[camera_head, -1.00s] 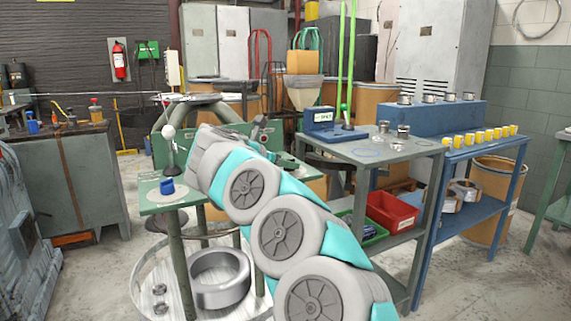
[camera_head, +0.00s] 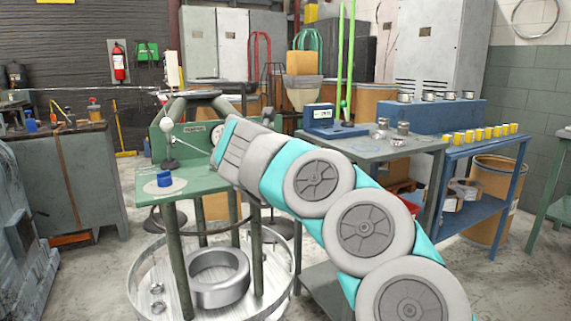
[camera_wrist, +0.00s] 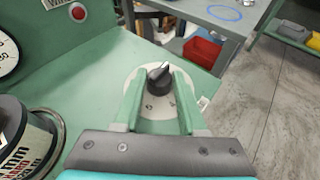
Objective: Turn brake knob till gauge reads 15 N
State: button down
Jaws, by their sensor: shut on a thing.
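In the wrist view, my gripper (camera_wrist: 159,98) has its two green fingers on either side of a black knob (camera_wrist: 159,77) and is shut on it. The knob has a pointer ridge and stands on a pale round plate (camera_wrist: 158,112) on the green bench. A white gauge (camera_wrist: 8,50) is cut off at the left edge, so its reading cannot be told. In the head view, the gauge (camera_head: 216,133) shows partly on the green panel, too small to read. My arm hides the fingers and the knob there.
A spool (camera_wrist: 25,142) with a printed label stands left of my gripper. A red button (camera_wrist: 78,12) is on the panel. In the head view, a blue piece (camera_head: 165,179) sits on the green bench (camera_head: 205,181). A grey table (camera_head: 360,149) stands to the right.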

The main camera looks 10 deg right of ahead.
jog(key=n+y, duration=0.1)
jog(key=n+t+y, duration=0.1)
jog(key=shift+s+d+y, duration=0.1)
jog(key=shift+d+y, duration=0.1)
jog(key=shift+y, duration=0.1)
jog(key=shift+d+r+n+t+y+p, duration=0.1)
jog(key=shift+r+n+t+y+p, duration=0.1)
jog(key=shift+n+y+p, duration=0.2)
jog(key=shift+d+r+n+t+y+p, duration=0.1)
jog(key=shift+n+t+y+p, duration=0.15)
jog(key=shift+n+y, duration=0.2)
jog(key=n+y+p, duration=0.2)
jog(key=shift+n+y, duration=0.25)
jog(key=shift+y, duration=0.1)
jog(key=shift+f+n+y+p, duration=0.25)
jog(key=shift+n+y+p, duration=0.15)
jog(key=shift+n+p, duration=0.1)
jog(key=shift+f, duration=0.1)
jog(key=shift+c, duration=2.4)
grip_release()
jog(key=shift+s+d, duration=0.1)
jog(key=shift+s, duration=0.05)
